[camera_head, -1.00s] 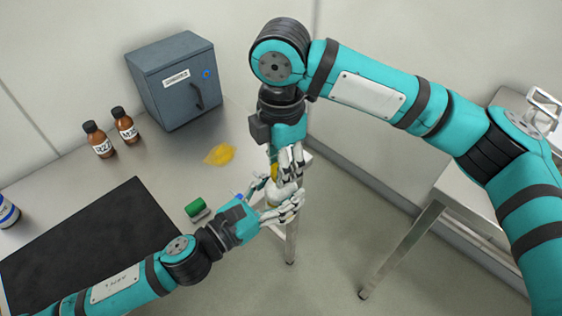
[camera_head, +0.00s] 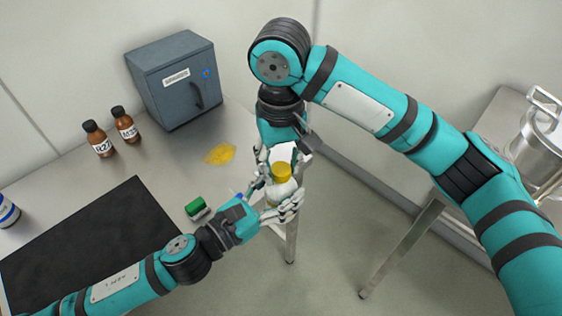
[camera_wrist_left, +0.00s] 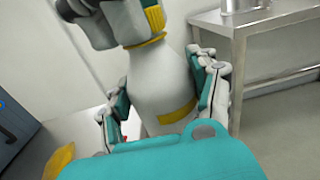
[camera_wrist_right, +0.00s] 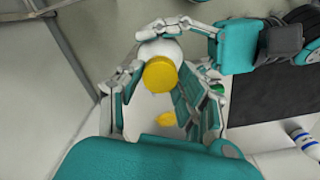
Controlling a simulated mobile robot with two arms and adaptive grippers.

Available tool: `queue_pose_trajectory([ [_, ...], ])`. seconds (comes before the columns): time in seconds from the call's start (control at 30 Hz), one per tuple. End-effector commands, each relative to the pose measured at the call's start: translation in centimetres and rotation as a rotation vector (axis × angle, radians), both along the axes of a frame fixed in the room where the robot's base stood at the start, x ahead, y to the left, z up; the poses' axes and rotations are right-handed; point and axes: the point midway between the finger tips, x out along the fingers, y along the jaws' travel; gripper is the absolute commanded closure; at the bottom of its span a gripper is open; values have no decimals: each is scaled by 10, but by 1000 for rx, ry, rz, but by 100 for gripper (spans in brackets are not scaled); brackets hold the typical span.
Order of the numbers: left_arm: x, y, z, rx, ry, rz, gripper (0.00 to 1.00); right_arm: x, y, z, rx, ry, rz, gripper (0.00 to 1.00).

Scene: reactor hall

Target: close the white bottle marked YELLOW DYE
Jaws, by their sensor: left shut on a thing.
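The white bottle (camera_head: 281,191) is upright in my left gripper (camera_head: 277,208), whose fingers are shut around its body. In the left wrist view the bottle (camera_wrist_left: 157,80) has a yellow label patch and a yellow ring at its neck; no lettering is legible. A yellow cap (camera_head: 282,171) sits at the bottle's mouth, and shows from above in the right wrist view (camera_wrist_right: 160,73). Whether it is fully seated I cannot tell. My right gripper (camera_wrist_right: 157,88) is open above the bottle, its fingers spread on either side of the cap. It partly hides the cap in the left wrist view.
A yellow spill (camera_head: 220,154), a green-topped object (camera_head: 196,206) and a black mat (camera_head: 95,240) lie on the steel bench. Two brown bottles (camera_head: 98,140) stand beside a grey cabinet (camera_head: 175,80). A steel pot (camera_head: 538,140) stands on the right table. Floor separates the tables.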

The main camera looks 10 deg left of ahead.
Motion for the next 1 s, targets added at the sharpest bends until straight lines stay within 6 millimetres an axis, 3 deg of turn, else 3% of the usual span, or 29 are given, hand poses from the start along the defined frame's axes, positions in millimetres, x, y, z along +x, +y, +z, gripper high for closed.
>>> queue_pose_trajectory([
  [0.13, 0, 0, 1, -1, -2, -1, 100, 0, 0, 0, 0, 0, 1, 44],
  [0.4, 0, 0, 1, -2, -2, -1, 100, 0, 0, 2, 0, -1, 2, 44],
  [0.73, 0, 0, 1, -2, -2, -1, 100, 1, 0, 41, 0, -2, 2, 44],
  [1.0, 0, 0, 1, -2, -2, -1, 100, 0, 0, 45, 1, 1, 3, 44],
])
